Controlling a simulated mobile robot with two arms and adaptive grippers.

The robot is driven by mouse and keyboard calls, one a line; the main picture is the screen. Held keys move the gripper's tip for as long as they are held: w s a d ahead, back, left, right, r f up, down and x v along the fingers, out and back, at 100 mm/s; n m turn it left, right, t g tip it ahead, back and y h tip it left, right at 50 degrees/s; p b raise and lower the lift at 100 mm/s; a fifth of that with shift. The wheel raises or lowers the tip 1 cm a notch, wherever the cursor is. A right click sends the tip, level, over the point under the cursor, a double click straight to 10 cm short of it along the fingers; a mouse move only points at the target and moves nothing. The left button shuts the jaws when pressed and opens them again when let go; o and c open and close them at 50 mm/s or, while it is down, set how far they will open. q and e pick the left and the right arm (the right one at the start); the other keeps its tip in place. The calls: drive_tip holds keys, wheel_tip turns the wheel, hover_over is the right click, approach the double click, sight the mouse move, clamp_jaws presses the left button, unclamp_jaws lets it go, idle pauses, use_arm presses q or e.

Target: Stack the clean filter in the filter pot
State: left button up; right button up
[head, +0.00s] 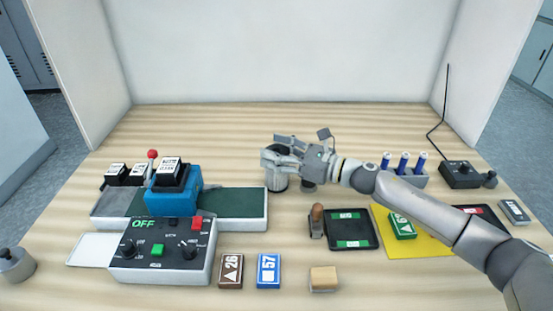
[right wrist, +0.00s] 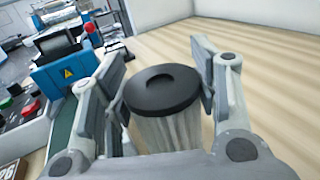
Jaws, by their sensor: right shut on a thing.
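My right gripper (head: 268,158) is near the middle of the table. In the right wrist view its two fingers stand on either side of a round filter with a black cap (right wrist: 162,88) and a pale, ribbed side, and it is shut on the filter. In the head view the fingers cover most of the filter. A grey cylinder (head: 279,183) shows directly below the fingers; I cannot tell whether it is the filter's lower part or the filter pot. A small dark object (head: 308,186) is partly hidden beneath the gripper. My left gripper is not in view.
The laminating machine (head: 174,199) with its green bed (head: 232,208) and control box (head: 162,262) is left of the gripper. A dark tray (head: 352,222), a yellow mat (head: 425,244) and a rack of blue-capped tubes (head: 418,180) are right. The back of the table is clear.

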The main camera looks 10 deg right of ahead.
drive_tip(key=shift+r, duration=0.5)
wheel_tip(320, 180, up, 3)
drive_tip(key=shift+f, duration=0.2)
drive_tip(key=s+a+r+p, duration=0.4)
drive_tip(key=s+a+r, duration=0.3)
drive_tip(key=s, duration=0.5)
drive_tip(key=shift+r+p, duration=0.35)
drive_tip(key=shift+r, duration=0.85)
